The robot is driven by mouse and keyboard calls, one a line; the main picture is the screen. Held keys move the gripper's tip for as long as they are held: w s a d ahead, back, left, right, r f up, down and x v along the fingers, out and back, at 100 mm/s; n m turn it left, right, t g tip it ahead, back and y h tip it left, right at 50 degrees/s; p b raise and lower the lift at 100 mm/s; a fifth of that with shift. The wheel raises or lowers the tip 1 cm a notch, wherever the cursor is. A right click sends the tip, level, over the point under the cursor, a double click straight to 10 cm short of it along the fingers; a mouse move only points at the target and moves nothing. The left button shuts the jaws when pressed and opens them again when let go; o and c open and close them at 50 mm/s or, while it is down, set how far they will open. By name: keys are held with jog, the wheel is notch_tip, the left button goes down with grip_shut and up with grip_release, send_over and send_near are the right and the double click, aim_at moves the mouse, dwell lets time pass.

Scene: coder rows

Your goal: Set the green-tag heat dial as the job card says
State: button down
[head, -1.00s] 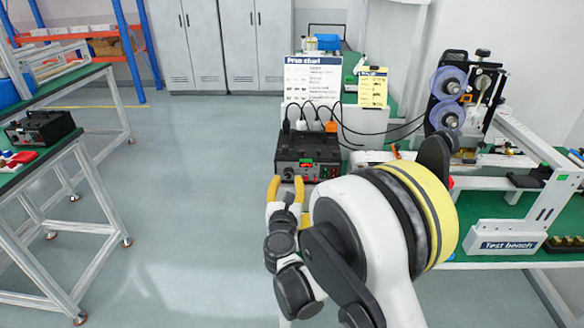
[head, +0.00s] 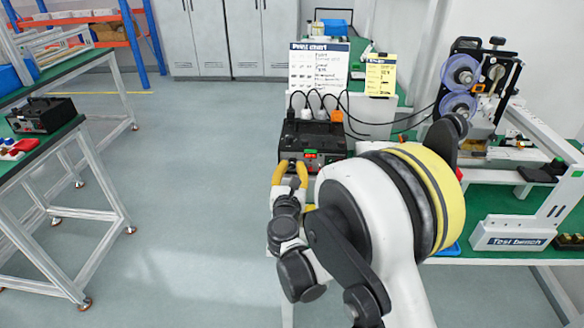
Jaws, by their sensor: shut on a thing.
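A black control box (head: 315,135) stands on the bench, with a small green tag (head: 311,152) and a red-lit patch on its front. My gripper (head: 291,168) is at the left of the box's front face, its yellow fingers closed around a dial there. The fingers hide most of the dial, so its pointer and scale cannot be read. A yellow card (head: 380,75) and a white print chart (head: 319,67) stand behind the box; their small print is too small to read.
Plugs and black cables (head: 335,113) rise behind the box. A reel machine (head: 470,82) and the white Test bench frame (head: 515,238) stand to the right. A similar black box (head: 41,115) is on the left bench. The grey floor between is clear.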

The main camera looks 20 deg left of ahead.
jog(key=m, duration=1.2)
jog(key=shift+a+m, duration=0.1)
jog(key=shift+m, duration=0.3)
jog(key=m, duration=0.6)
jog(key=shift+r, duration=0.1)
jog(key=m, duration=0.6)
jog(key=shift+m, duration=0.4)
jog(key=c, duration=1.4)
grip_release()
jog(key=shift+c, duration=0.2)
